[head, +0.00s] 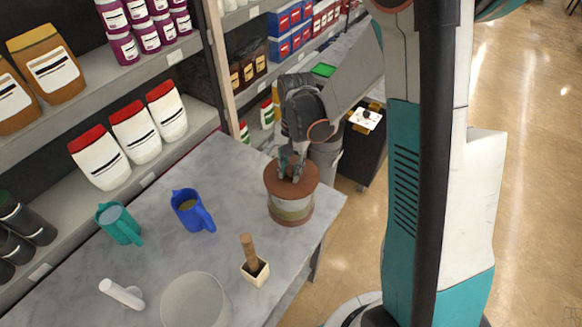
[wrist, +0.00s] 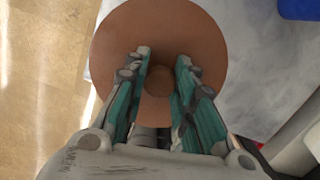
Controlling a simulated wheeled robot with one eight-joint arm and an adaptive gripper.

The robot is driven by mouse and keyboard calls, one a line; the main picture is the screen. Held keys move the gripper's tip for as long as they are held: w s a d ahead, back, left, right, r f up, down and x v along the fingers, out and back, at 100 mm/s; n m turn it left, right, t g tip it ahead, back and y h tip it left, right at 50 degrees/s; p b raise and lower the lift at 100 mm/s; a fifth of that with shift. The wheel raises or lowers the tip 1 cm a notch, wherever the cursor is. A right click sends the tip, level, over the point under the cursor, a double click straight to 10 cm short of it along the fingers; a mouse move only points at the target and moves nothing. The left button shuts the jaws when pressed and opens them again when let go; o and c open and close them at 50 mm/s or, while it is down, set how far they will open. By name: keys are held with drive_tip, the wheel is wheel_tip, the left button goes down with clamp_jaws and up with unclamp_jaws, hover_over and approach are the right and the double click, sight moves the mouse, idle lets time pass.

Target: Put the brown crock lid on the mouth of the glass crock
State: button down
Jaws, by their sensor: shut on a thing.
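The brown crock lid (head: 309,175) is a round disc with a small knob. It lies over the top of the glass crock (head: 292,210), whose banded side shows below it in the head view. From these views I cannot tell whether the lid is fully seated on the mouth. My gripper (head: 291,173) points down at the lid's middle. In the wrist view the lid (wrist: 160,30) fills the upper middle, and my gripper's fingers (wrist: 163,78) are shut on its knob. The crock is hidden under the lid there.
Stocked shelves line the back left. The crock is near the table's right edge.

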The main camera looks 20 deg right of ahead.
sight(293, 165)
drive_tip(key=shift+f+b, duration=0.55)
drive_tip(key=c, duration=1.2)
unclamp_jaws()
drive_tip(key=shift+c, duration=0.2)
wheel_tip(293, 165, up, 12)
drive_tip(key=w+d, duration=0.1)
drive_tip(key=s+f+n+t+b, duration=0.3)
drive_tip(key=s+n+t+b, duration=0.1)
drive_tip(key=s+b, duration=0.4)
drive_tip(key=s+a+f+n+t+h+b, duration=0.1)
drive_tip(key=s+f+n+t+b, duration=0.3)
drive_tip(key=s+b, duration=0.3)
drive_tip(key=shift+s+f+b, duration=0.15)
drive_tip(key=shift+s+b, duration=0.2)
drive_tip(key=shift+b, duration=0.15)
